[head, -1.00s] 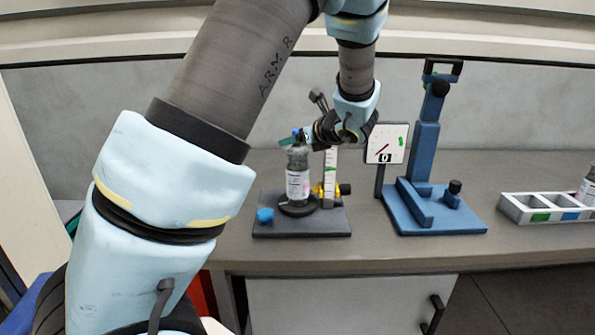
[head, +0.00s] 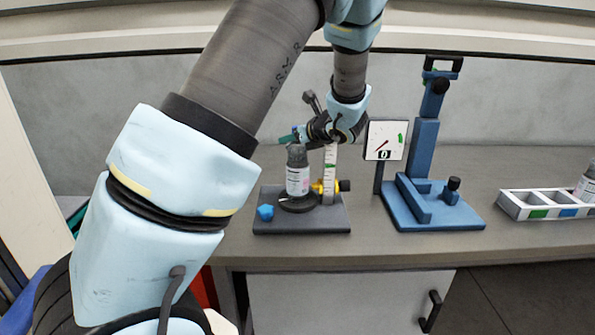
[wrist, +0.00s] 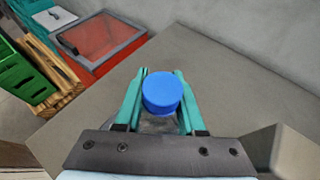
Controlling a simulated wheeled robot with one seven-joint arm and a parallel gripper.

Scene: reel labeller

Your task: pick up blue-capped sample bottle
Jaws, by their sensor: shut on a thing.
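The blue-capped sample bottle (head: 297,180) stands upright at the round turntable (head: 297,204) of the reel labeller, with a pale label around its body. My gripper (head: 300,134) reaches in from the right at the bottle's top. In the wrist view its two green fingers (wrist: 160,98) are closed on the bottle's top, one on each side, and the blue cap (wrist: 162,93) shows between them. The bottle's body is mostly hidden below the cap there. I cannot tell whether its base touches the turntable.
A blue knob (head: 265,212) sits on the labeller's dark base, left of the bottle. A white scale post (head: 330,172) stands close on its right. Farther right are a dial panel (head: 385,141), a blue stand (head: 425,150) and a white compartment rack (head: 525,210).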

